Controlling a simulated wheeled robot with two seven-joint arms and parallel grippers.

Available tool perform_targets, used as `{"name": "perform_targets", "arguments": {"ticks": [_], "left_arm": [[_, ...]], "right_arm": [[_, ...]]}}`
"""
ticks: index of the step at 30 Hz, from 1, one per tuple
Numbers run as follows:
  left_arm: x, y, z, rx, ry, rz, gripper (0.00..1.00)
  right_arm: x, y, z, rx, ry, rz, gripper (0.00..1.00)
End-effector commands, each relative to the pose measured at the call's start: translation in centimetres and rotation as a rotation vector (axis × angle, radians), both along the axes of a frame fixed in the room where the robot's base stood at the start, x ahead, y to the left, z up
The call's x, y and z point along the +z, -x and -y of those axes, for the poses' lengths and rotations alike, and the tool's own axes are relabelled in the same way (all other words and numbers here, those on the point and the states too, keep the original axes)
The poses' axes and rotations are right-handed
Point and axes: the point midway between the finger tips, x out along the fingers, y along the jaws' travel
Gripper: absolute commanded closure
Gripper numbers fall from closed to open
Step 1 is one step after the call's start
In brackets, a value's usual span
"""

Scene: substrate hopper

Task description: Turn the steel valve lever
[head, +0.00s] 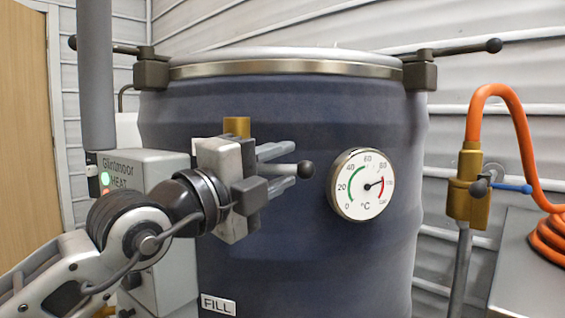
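The steel valve lever (283,174) is a short rod with a dark ball at its end, in front of the blue drum, left of the dial. A brass part (237,126) shows just above my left gripper, whose body hides what lies below it. My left gripper (285,168) points right, its two grey fingers apart, one above and one below the rod. The ball sits just past the fingertips. I cannot tell whether either finger touches the rod. My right gripper is not in view.
The drum (310,250) carries a dial thermometer (361,185) and dark rim clamps with ball-ended handles. A grey heater box (160,262) stands behind my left arm. A brass valve (466,195) with a blue lever (512,188) and orange hose (523,120) stands at right.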

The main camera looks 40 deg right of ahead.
Motion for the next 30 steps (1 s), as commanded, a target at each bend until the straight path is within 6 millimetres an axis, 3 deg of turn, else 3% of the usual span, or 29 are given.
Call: {"name": "perform_targets", "arguments": {"ticks": [4,13,17,30], "left_arm": [[0.2,-0.09,0.99,0.001,0.0,0.002,0.66],[0.18,-0.11,1.14,0.001,0.001,0.001,0.66],[0.18,-0.11,1.12,0.001,0.001,0.001,1.0],[-0.27,-0.17,1.08,0.001,-0.04,0.049,1.0]], "right_arm": [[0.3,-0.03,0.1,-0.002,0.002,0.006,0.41],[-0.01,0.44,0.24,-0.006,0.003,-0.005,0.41],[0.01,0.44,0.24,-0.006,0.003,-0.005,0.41],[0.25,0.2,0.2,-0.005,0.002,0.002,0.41]]}}
